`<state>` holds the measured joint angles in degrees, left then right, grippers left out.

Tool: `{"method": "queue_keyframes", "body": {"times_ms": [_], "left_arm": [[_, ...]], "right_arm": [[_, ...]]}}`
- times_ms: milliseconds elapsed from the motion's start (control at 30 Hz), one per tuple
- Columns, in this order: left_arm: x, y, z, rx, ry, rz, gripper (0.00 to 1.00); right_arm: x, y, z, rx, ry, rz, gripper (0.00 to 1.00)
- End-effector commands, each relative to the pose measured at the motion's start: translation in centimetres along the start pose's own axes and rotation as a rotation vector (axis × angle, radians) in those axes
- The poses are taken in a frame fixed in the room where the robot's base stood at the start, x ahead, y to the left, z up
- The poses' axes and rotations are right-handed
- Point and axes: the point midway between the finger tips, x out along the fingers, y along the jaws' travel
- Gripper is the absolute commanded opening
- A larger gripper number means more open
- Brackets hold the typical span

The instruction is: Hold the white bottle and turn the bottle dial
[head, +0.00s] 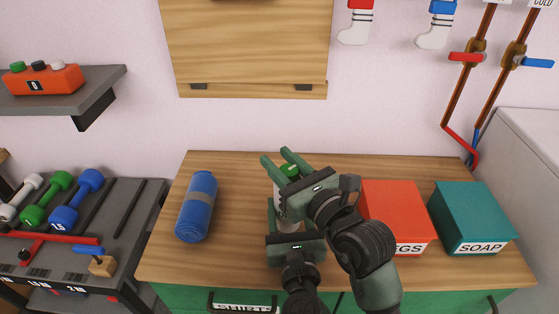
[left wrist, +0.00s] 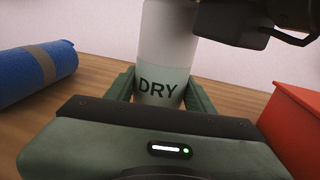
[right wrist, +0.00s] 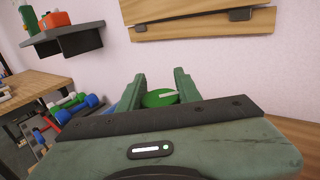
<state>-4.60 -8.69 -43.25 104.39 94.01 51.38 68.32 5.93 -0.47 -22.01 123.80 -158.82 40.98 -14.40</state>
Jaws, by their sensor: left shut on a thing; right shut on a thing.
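The white bottle (left wrist: 168,45) stands upright on the wooden counter, with a pale green lower part marked DRY. In the head view the bottle (head: 281,211) is mostly hidden by my grippers. My left gripper (left wrist: 162,88) is shut on the bottle's lower body, one finger on each side. The green bottle dial (right wrist: 159,98) is on top of the bottle and has a pale pointer mark. My right gripper (head: 276,164) is shut on the dial from above; its fingers lie on both sides of the dial in the right wrist view.
A blue roll (head: 197,207) lies left of the bottle on the counter (head: 160,255). A red box (head: 395,205) and a teal SOAP box (head: 470,215) stand to the right. A wooden wall panel (head: 250,45) hangs above. A dumbbell rack (head: 125,225) is at the left.

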Motion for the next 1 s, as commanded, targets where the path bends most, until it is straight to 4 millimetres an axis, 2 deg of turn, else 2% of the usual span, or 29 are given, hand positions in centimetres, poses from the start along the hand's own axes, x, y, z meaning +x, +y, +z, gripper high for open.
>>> {"method": "queue_keyframes", "body": {"times_ms": [133,167,200,233,500,633,767,1000], "left_arm": [[0.0,-0.1,0.0,0.001,-0.001,-0.003,0.00],[0.0,-0.1,0.0,0.001,-0.001,-0.003,0.00],[0.0,-0.1,0.0,0.001,-0.001,-0.003,0.00],[0.0,-0.1,0.0,0.001,-0.001,-0.003,0.00],[0.0,-0.1,0.0,0.000,0.000,-0.001,0.00],[0.0,0.0,0.0,0.000,0.000,-0.001,0.00],[0.0,0.0,0.0,0.000,0.000,0.000,0.00],[0.0,0.0,0.0,0.000,0.000,0.000,0.00]], "right_arm": [[0.0,0.1,-0.1,0.000,0.002,0.002,0.00],[0.0,0.1,-0.1,0.000,0.002,0.002,0.42],[0.0,0.1,-0.1,0.000,0.002,0.002,0.53],[0.0,0.1,-0.1,-0.001,0.002,0.002,0.56],[0.0,0.0,0.0,-0.001,0.001,0.001,0.56],[-0.7,0.0,-0.1,-0.001,0.002,0.000,0.56],[-2.7,0.0,-0.2,-0.001,0.003,0.001,0.56],[-8.0,0.0,-0.2,-0.001,0.005,0.000,0.56]]}}
